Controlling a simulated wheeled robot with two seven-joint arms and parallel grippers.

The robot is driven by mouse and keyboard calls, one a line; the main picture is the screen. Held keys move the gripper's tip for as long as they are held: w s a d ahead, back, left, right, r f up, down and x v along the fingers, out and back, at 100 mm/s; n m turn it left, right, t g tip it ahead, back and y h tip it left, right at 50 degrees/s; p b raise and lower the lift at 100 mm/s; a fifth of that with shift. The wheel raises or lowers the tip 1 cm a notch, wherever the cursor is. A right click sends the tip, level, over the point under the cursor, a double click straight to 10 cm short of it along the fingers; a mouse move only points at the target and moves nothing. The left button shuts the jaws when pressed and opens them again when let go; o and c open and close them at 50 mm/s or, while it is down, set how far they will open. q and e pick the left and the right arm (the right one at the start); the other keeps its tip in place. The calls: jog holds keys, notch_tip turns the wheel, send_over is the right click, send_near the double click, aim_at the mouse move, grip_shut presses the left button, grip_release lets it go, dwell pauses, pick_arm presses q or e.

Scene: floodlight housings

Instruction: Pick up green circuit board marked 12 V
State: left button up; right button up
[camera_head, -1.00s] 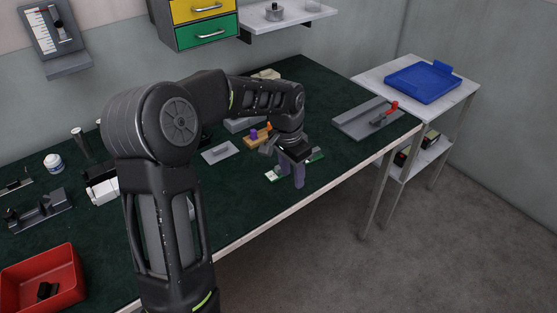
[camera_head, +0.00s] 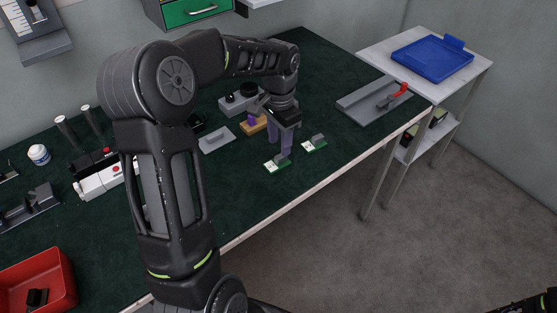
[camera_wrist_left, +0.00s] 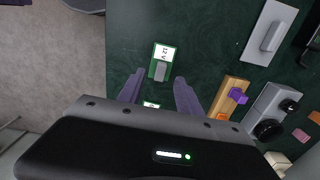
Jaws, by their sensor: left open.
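The green circuit board marked 12 V (camera_wrist_left: 163,56) lies flat on the dark green bench top, with a white label and a grey block on it. In the head view it is the nearer left board (camera_head: 277,166). A second green board (camera_head: 315,145) lies to its right; in the left wrist view it (camera_wrist_left: 151,104) is partly hidden by my gripper. My left gripper (camera_head: 280,153) is open and empty, its purple fingers pointing down close to the 12 V board. In the left wrist view the fingertips (camera_wrist_left: 158,80) are just below that board.
A grey plate with a handle (camera_head: 216,140) and a wooden block with a purple part (camera_wrist_left: 231,98) lie nearby. A grey fixture with a red-handled clamp (camera_head: 375,98) is at the right end. A blue tray (camera_head: 432,62) sits on a side table. The bench's front edge is close.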

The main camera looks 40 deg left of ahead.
aim_at(279, 157)
pick_arm(q)
jog(key=shift+a+f+p, duration=0.1)
jog(key=shift+f+p, duration=0.7)
jog(key=shift+f, duration=1.9)
grip_shut()
